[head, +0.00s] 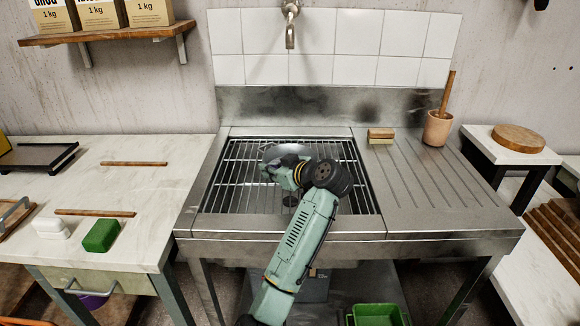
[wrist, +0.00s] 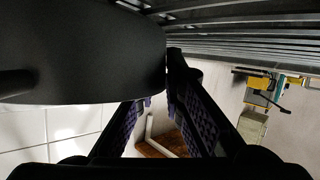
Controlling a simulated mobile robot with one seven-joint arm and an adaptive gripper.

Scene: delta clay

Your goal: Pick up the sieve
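The sieve (head: 284,150) shows as a round, greyish rim over the metal grate (head: 240,180) of the sink. My gripper (head: 286,172) is right at its near side, and my wrist hides part of it. In the wrist view, a large dark rounded body, which looks like the sieve (wrist: 80,55), fills the upper left. It covers the tip of one finger and reaches to the other. The fingers of my gripper (wrist: 160,95) lean towards each other with a narrow gap. I cannot tell whether they close on the sieve's edge, or whether the sieve rests on the grate.
A tap (head: 290,25) hangs above the sink. A brush (head: 381,136) and a mortar with a pestle (head: 438,128) stand on the ribbed drainboard (head: 425,185). The left worktop holds a green block (head: 101,235), a white block (head: 51,228) and wooden strips (head: 134,164).

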